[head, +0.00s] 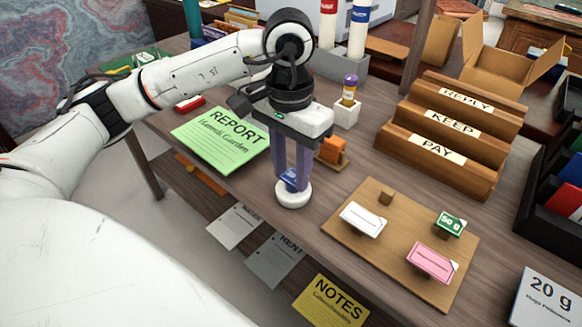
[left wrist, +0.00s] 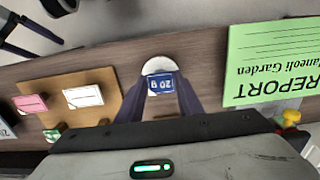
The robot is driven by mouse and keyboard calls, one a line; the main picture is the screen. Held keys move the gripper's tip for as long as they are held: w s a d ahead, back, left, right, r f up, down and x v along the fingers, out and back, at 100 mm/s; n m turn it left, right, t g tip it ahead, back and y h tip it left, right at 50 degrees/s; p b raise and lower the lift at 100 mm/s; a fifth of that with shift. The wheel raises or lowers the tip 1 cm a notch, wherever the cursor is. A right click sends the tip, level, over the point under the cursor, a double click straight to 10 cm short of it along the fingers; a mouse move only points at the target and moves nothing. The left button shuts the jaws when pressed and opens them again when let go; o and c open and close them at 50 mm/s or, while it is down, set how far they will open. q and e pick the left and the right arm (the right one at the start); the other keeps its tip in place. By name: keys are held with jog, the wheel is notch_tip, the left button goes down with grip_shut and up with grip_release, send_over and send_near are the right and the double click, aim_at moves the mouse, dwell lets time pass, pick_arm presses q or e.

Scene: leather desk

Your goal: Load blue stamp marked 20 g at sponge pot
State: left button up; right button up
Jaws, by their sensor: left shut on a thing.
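The blue stamp marked 20 g (left wrist: 162,83) is between the fingers of my left gripper (head: 290,178), which is shut on it. In the head view the blue stamp (head: 289,180) is partly hidden by the fingers. The stamp is at the top of a round white pot (head: 293,195), which I take for the sponge pot, near the desk's front edge. The pot also shows in the left wrist view (left wrist: 158,67). I cannot tell whether the stamp touches the sponge.
A wooden board (head: 365,258) to the right holds a white stamp, a green 50 g stamp (head: 451,222) and a pink stamp (head: 432,262). A green REPORT sheet (head: 222,137) lies left. An orange block (head: 333,151) is behind the gripper. A wooden sorter (head: 440,150) stands at the back right.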

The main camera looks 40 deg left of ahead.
pick_arm(q)
jog(key=shift+r+p, duration=1.15)
jog(key=shift+r, duration=0.85)
jog(key=shift+r+p, duration=0.75)
jog(key=shift+r, duration=0.75)
